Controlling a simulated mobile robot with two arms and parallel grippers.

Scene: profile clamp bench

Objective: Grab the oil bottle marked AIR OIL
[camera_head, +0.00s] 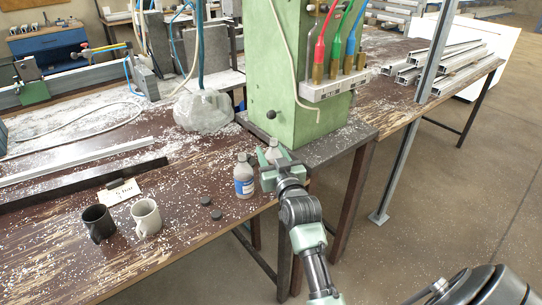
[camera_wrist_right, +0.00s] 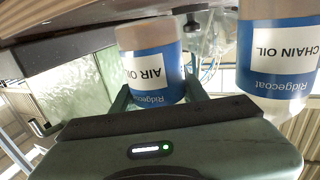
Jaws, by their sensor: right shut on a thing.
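The AIR OIL bottle (camera_wrist_right: 150,62) is white with a blue label and appears upside down in the right wrist view, between the two fingers of my right gripper (camera_wrist_right: 158,92). In the head view, the bottle (camera_head: 273,149) shows only its upper part; my right gripper (camera_head: 272,168) hides the rest. That gripper is shut on it, at the front edge of the bench. A second bottle, marked CHAIN OIL (camera_wrist_right: 280,50), stands close beside it and also shows in the head view (camera_head: 244,180), left of the gripper. My left gripper is not in view.
A green machine column (camera_head: 285,75) on a grey plate stands just behind the gripper. A dark mug (camera_head: 98,222), a white mug (camera_head: 146,217), two small black discs (camera_head: 206,200) and a card (camera_head: 119,192) lie to the left. Shavings cover the bench (camera_head: 190,255).

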